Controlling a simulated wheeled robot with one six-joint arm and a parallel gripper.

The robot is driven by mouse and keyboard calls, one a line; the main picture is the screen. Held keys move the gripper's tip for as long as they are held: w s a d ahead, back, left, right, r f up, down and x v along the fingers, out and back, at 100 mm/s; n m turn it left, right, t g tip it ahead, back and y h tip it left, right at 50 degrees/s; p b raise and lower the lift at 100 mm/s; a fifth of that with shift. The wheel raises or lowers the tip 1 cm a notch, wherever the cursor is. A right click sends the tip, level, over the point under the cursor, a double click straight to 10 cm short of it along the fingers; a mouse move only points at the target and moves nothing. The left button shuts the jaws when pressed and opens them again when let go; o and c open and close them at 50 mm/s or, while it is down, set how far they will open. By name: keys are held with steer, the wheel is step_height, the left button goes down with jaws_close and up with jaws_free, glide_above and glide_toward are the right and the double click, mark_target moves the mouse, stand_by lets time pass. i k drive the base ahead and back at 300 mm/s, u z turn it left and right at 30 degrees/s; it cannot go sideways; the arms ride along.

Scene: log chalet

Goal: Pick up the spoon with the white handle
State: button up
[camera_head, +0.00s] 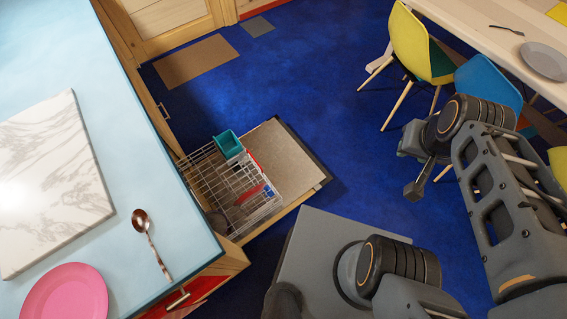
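The spoon (141,222) lies on the light blue countertop (115,130), near its right edge. It has a copper-coloured bowl and a pale, whitish handle that points down and to the right in the picture. Nothing touches the spoon. My gripper (416,187) is at the end of my folded arm on the right side, over the blue floor and far from the spoon. It is seen small and from the side, so its finger opening cannot be made out.
A white marble board (52,180) and a pink plate (66,296) flank the spoon on the counter. An open dishwasher with a wire rack (205,178) and a teal basket (229,145) juts out beside the counter. Chairs (420,45) and a table (475,25) stand at upper right.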

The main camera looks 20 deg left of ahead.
mark_target(141, 222)
steer(key=z, duration=1.35)
steer(key=i, duration=1.65)
steer(key=u, duration=4.2)
